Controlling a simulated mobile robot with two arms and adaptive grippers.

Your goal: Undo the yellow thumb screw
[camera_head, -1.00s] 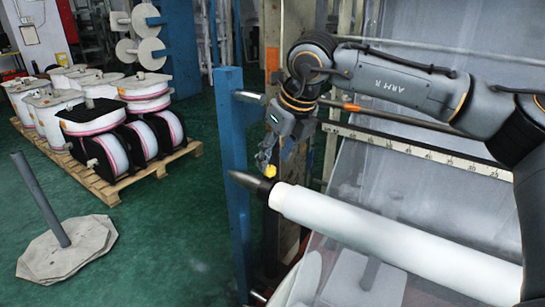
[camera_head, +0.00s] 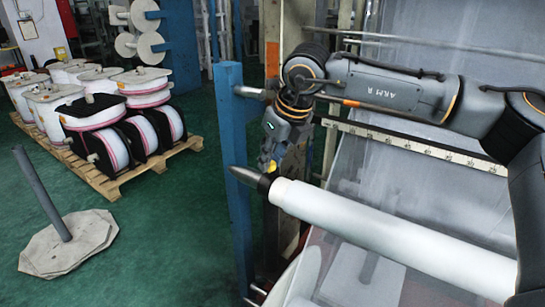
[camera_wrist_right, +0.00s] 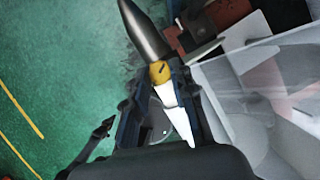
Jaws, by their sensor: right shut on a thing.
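The yellow thumb screw (camera_head: 272,167) shows as a small spot on the upper side of the black collar (camera_head: 266,184) near the end of the roll's shaft. In the right wrist view the yellow thumb screw (camera_wrist_right: 159,73) is at the fingertips, beside the grey pointed shaft end (camera_wrist_right: 143,30). My right gripper (camera_head: 269,161) reaches down from above to the collar and is shut on the screw. Its fingers cover part of the screw, and the right gripper (camera_wrist_right: 155,82) also shows in the wrist view. My left gripper is not in view.
A white film roll (camera_head: 390,235) extends right from the collar. A blue post (camera_head: 232,170) stands close left of the shaft tip. A ruled bar (camera_head: 420,151) and hanging film lie behind. Wrapped spools sit on a pallet (camera_head: 120,181) at left; a grey stand (camera_head: 70,243) is nearer.

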